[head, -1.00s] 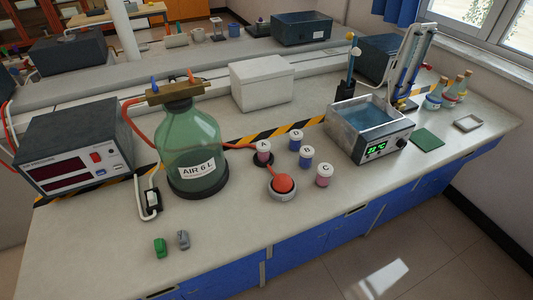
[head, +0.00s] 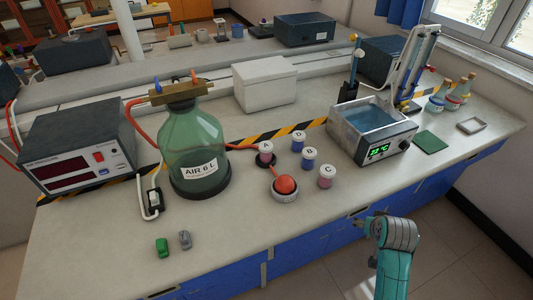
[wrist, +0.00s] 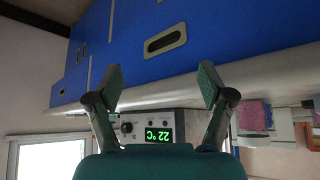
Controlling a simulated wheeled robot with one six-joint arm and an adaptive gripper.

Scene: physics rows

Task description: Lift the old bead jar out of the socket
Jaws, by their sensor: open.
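Jar A (head: 265,154), pink with a white lid, stands upright in a dark ring-shaped socket (head: 256,162) on the bench, with a red tube running to the socket. Blue jars D (head: 298,142) and B (head: 308,160) and pink jar C (head: 326,178) stand to its right. My gripper is open and empty in the wrist view (wrist: 160,86), its two fingers wide apart. In the head view my arm is at the lower right, in front of the bench and well away from jar A; its fingertips are not clear there.
A round holder with a red ball (head: 285,188) stands just in front of jar A. A large green AIR 6 L bottle (head: 193,145) is to the left. A water bath (head: 378,135) reading 22 °C is to the right; its panel shows upside down in the wrist view. The front bench edge is clear.

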